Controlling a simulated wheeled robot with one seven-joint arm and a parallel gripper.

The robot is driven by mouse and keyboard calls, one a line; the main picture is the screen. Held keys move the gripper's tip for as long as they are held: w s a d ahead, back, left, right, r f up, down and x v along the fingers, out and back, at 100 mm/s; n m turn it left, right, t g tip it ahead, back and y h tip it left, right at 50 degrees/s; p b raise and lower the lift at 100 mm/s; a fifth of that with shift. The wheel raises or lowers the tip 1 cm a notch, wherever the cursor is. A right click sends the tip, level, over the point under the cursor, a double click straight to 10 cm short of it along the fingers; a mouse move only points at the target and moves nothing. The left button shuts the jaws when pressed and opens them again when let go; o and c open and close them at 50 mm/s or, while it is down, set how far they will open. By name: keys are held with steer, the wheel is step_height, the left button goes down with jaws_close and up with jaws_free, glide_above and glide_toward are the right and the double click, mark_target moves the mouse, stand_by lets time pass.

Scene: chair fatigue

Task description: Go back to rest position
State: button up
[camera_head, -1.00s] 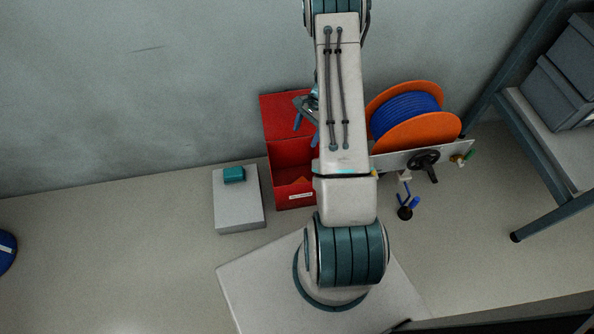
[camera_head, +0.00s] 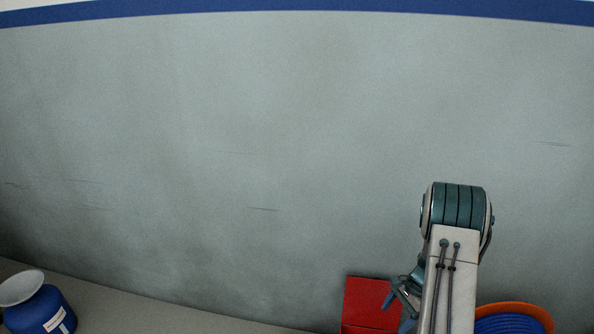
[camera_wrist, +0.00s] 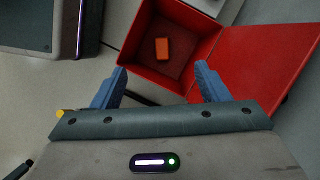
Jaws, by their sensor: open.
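My gripper (camera_wrist: 160,88) shows in the wrist view with its two blue fingers apart and nothing between them. It is above the near edge of an open red box (camera_wrist: 196,82), whose lid is folded back to the right. An orange block (camera_wrist: 162,49) lies inside the box. In the head view my gripper (camera_head: 395,308) hangs beside my upright arm, in front of the red box (camera_head: 366,304). Only the upper part of the box shows there.
An orange reel with blue cable (camera_head: 516,318) stands right of my arm, cut off by the frame. A blue container with a white funnel-like top (camera_head: 42,305) is at the lower left. A plain grey wall (camera_head: 250,130) with a blue stripe fills the background.

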steer(key=s+a+r+n+t+h+p, duration=0.1)
steer(key=s+a+r+n+p, duration=0.3)
steer(key=r, duration=1.2)
steer(key=w+a+r+n+h+p, duration=0.15)
steer(key=a+r+p, duration=0.55)
steer(key=r, duration=0.9)
steer(key=s+a+r+n+t+p, duration=0.1)
steer(key=s+a+r+n+p, duration=0.1)
steer(key=s+r+p, duration=0.3)
steer(key=s+a+r+n+t+h+p, duration=0.1)
steer(key=s+a+r+n+p, duration=0.2)
steer(key=r, duration=0.9)
steer(key=s+a+r+n+p, duration=0.2)
steer(key=s+r+n+p, duration=0.2)
steer(key=s+r+p, duration=0.3)
steer(key=shift+s+a+r+t+h+p, duration=0.25)
steer(key=shift+s+r+t+h+p, duration=0.15)
steer(key=shift+s+r, duration=0.7)
